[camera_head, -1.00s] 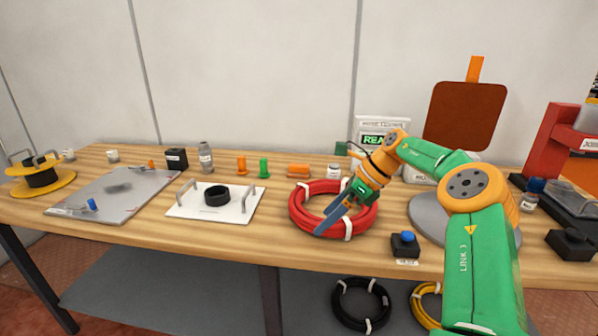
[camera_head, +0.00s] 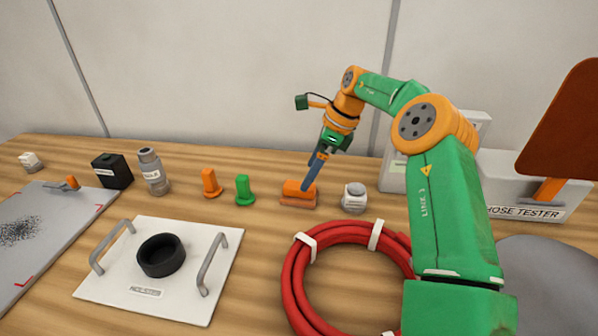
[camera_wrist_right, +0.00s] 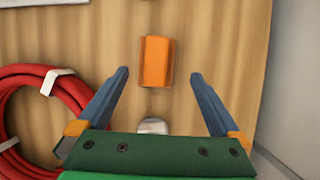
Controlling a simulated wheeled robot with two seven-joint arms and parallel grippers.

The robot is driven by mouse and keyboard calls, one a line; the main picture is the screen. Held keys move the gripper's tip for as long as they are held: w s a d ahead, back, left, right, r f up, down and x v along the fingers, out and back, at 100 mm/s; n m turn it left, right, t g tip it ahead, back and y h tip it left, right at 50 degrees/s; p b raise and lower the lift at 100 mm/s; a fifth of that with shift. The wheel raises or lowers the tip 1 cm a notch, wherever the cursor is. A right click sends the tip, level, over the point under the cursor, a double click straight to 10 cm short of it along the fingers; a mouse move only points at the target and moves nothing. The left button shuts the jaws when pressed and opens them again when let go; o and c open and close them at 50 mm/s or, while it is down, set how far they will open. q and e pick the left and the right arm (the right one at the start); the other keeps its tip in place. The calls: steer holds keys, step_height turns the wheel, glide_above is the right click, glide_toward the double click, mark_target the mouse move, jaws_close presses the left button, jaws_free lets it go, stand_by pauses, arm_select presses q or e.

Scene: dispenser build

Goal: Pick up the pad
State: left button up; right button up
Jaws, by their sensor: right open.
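The pad appears to be the orange block (camera_head: 298,193) lying on the wooden table behind the red hose coil. In the right wrist view, this orange block (camera_wrist_right: 156,62) lies between and slightly beyond my spread fingertips. My right gripper (camera_head: 312,176) points down at it in the head view, with its blue fingers overlapping it. The right wrist view shows the gripper (camera_wrist_right: 160,76) open, with clear space on both sides of the block. I cannot tell the exact height of the fingertips over the table. My left gripper is out of view.
A small white-lidded jar (camera_head: 354,198) stands just right of the block. A green peg (camera_head: 245,190) and an orange peg (camera_head: 211,183) stand to its left. The red hose coil (camera_head: 296,285) lies in front. A white plate (camera_head: 112,277) with handles and a black ring (camera_head: 161,256) sits front left.

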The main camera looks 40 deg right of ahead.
steer(key=shift+w+d+f, duration=0.15)
steer(key=shift+w+d, duration=0.05)
steer(key=shift+w, duration=0.1)
steer(key=a+f, duration=0.2)
steer(key=f, duration=0.1)
steer(key=shift+a, duration=0.1)
steer(key=x, duration=0.2)
steer(key=shift+w+f, duration=0.35)
steer(key=shift+f, duration=0.05)
steer(key=c, duration=1.3)
step_height(320, 180, up, 10)
steer(key=shift+r+p, duration=0.15)
steer(key=shift+p, duration=0.8)
